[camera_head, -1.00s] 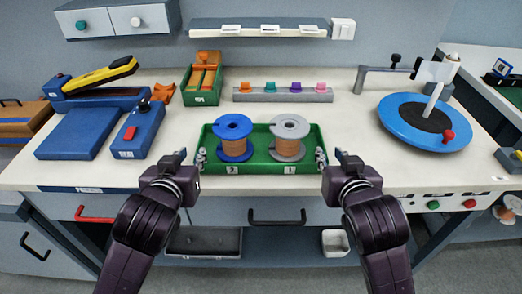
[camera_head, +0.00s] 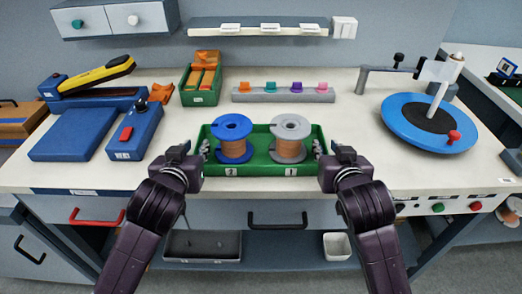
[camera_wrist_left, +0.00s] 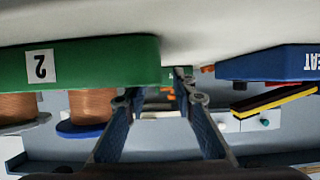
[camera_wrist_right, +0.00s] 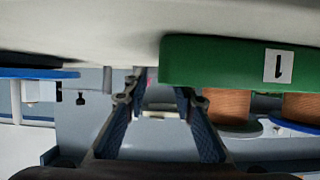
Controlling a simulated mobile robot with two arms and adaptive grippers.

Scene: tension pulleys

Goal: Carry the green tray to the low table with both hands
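The green tray (camera_head: 262,167) lies on the workbench near its front edge, with small grey handles at its ends. It carries a blue spool (camera_head: 232,139) and a grey spool (camera_head: 290,138), both wound with copper wire. My left gripper (camera_head: 203,150) is at the tray's left end, and my right gripper (camera_head: 319,150) is at its right end. In the left wrist view the fingers (camera_wrist_left: 158,98) are apart near the tray end (camera_wrist_left: 100,62). In the right wrist view the fingers (camera_wrist_right: 157,97) are also apart near the tray (camera_wrist_right: 220,62). Contact with the handles is unclear. The low table is not identifiable.
A blue lever device (camera_head: 95,125) stands left of the tray. A green bin (camera_head: 202,88) and a grey peg rack (camera_head: 283,95) stand behind it. A blue turntable (camera_head: 400,125) is at right. Bare worktop (camera_head: 360,130) lies between tray and turntable.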

